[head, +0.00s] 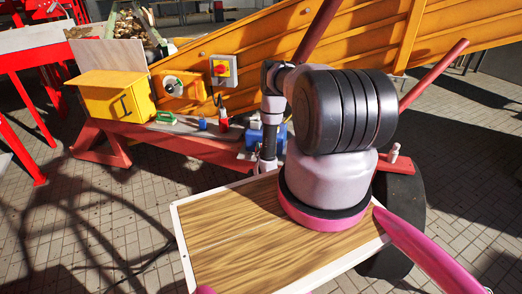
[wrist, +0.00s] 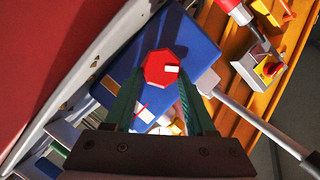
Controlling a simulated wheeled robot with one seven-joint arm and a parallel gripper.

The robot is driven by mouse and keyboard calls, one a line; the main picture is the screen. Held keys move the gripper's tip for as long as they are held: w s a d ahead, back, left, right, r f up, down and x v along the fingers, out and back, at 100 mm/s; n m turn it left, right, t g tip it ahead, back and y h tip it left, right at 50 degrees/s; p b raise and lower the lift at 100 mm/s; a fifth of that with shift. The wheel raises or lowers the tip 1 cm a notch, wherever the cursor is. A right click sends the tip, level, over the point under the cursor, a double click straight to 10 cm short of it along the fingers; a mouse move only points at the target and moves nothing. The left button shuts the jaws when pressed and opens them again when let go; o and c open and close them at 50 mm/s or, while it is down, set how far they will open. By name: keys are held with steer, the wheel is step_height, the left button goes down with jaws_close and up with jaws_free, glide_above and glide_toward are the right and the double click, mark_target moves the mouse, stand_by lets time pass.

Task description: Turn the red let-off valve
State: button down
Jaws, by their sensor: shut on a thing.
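The red let-off valve (wrist: 158,68) shows in the wrist view as an eight-sided red knob with a white mark near its right edge. It sits against a blue body (wrist: 197,45). My gripper (wrist: 160,80) has its two green fingers on either side of the knob, shut on it. In the head view part of the blue body (head: 252,138) shows beside my arm. The knob and my fingertips cannot be made out there, as my arm is in front.
A metal pipe (wrist: 255,122) runs from the blue body to the lower right. A grey-and-yellow switch box with a red knob (head: 223,70) is on the orange conveyor side (head: 270,40). A yellow box (head: 112,97) stands at left on a red frame (head: 165,135). Paved floor is open at lower left.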

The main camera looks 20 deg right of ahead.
steer(key=m, duration=0.1)
steer(key=m+t, duration=0.1)
steer(key=m, duration=0.1)
steer(key=shift+s+d+f, duration=0.15)
steer(key=shift+d+f, duration=0.1)
steer(key=shift+f, duration=0.1)
steer(key=shift+f+m+t, duration=0.25)
steer(key=shift+m+t, duration=0.85)
steer(key=shift+m, duration=0.5)
steer(key=shift+a, duration=0.1)
steer(key=shift+c, duration=1.3)
jaws_free()
steer(key=v, duration=1)
steer(key=shift+s, duration=0.4)
